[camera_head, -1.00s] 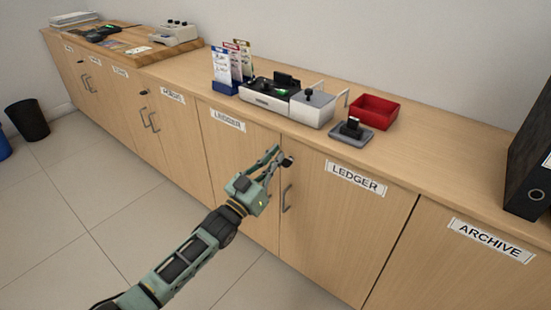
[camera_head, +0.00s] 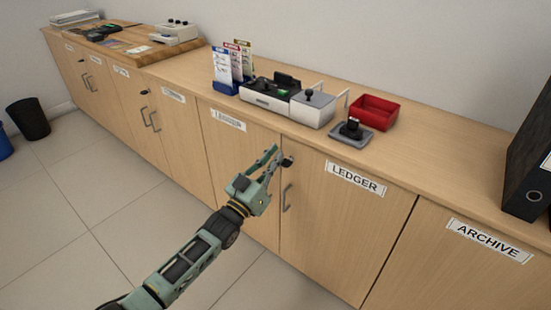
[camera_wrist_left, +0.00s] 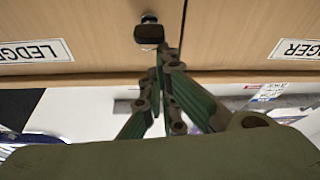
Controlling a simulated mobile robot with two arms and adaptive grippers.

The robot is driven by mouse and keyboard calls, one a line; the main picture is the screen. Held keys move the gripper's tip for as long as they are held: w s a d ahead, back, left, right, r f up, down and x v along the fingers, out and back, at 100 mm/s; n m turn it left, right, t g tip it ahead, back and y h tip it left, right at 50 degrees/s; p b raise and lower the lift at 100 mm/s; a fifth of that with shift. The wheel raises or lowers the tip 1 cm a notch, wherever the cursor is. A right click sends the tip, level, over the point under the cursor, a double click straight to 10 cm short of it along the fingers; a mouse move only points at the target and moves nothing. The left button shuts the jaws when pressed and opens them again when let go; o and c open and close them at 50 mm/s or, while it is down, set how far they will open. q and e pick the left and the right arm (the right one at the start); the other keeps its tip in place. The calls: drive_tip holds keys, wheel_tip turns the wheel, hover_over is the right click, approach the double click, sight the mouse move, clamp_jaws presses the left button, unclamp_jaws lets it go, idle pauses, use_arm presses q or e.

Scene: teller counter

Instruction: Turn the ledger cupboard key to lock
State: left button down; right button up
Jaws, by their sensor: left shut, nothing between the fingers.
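The ledger cupboard door (camera_head: 335,235) is closed, with its handle (camera_head: 287,198) low at its left edge and a white LEDGER label (camera_head: 356,178). The dark key (camera_head: 288,161) is at the door's top left corner. It also shows in the left wrist view as a dark key head (camera_wrist_left: 149,33), which looks turned crosswise. My left gripper (camera_head: 277,151) is just left of the key. In the left wrist view the shut, empty fingertips (camera_wrist_left: 163,50) are close beside the key head, not around it; I cannot tell whether they touch it. My right gripper is out of view.
The counter above holds a card rack (camera_head: 226,80), a grey and black device (camera_head: 287,101), a small stamp on a pad (camera_head: 351,131) and a red tray (camera_head: 374,112). A black binder (camera_head: 530,165) stands at the right.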

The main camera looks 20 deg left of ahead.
use_arm(q)
drive_tip(key=shift+a+n, duration=0.15)
drive_tip(key=shift+n, duration=0.55)
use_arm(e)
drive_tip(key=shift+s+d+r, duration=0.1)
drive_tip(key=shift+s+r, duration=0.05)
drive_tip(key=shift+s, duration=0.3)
use_arm(q)
drive_tip(key=shift+f+y+p, duration=0.1)
drive_tip(key=shift+y+p, duration=0.25)
drive_tip(key=shift+y, duration=0.05)
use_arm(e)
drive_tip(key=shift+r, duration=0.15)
use_arm(q)
drive_tip(key=f+n+y+p, duration=0.1)
drive_tip(key=n+p, duration=0.1)
drive_tip(key=n, duration=0.3)
drive_tip(key=a+f+n+g+y+p, duration=0.1)
drive_tip(key=n+y+p, duration=0.1)
drive_tip(key=n, duration=0.4)
drive_tip(key=w+a+f+n+g+y+p, duration=0.1)
drive_tip(key=f+n+y+p, duration=0.1)
drive_tip(key=n, duration=0.4)
drive_tip(key=shift+a, duration=0.1)
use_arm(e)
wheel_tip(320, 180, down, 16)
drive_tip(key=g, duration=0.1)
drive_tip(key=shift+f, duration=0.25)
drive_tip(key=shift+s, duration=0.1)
